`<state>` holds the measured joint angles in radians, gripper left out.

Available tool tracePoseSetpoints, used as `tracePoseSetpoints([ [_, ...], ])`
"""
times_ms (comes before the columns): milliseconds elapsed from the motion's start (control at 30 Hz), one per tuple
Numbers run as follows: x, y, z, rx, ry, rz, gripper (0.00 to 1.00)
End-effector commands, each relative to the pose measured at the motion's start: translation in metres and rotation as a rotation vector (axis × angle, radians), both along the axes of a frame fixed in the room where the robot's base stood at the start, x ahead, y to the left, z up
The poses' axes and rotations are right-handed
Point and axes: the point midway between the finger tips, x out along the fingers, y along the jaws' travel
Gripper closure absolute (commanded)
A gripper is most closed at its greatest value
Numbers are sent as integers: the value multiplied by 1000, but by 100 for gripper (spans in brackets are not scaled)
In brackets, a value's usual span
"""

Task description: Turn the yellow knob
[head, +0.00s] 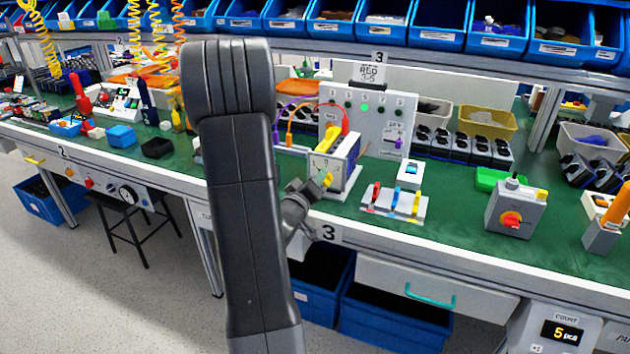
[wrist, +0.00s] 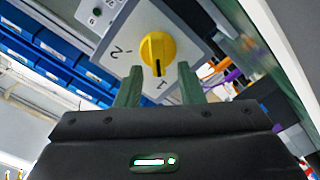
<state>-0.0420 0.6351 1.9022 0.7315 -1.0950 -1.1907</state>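The yellow knob (wrist: 158,48) is round with a raised grip bar and a black pointer line. It sits on a light grey panel (wrist: 195,30) marked with numbers, and the line points close to the "1". In the head view the knob (head: 327,180) is small, on the front of a box (head: 349,160) near the bench's front edge. My gripper (wrist: 160,75) is open and empty. Its two fingers are apart, with the knob just beyond the tips and roughly between them; contact cannot be told. In the head view my arm hides part of the gripper.
A panel with small lights (head: 365,125) stands behind the box. A stand with coloured levers (head: 395,203) is to its right. Farther right is a grey box with a red-and-yellow switch (head: 511,219). Blue bins (head: 385,20) line the shelf above.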

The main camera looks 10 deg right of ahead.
Motion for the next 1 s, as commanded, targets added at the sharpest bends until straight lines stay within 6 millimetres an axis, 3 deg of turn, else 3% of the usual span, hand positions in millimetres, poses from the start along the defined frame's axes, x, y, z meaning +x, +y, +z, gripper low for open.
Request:
tracePoseSetpoints([
  [267, -13, 10, 0, 0, 0, 3, 65],
  [700, -90, 62, 0, -1, 1, 4, 65],
  [1000, -112, 77, 0, 0, 1, 2, 65],
])
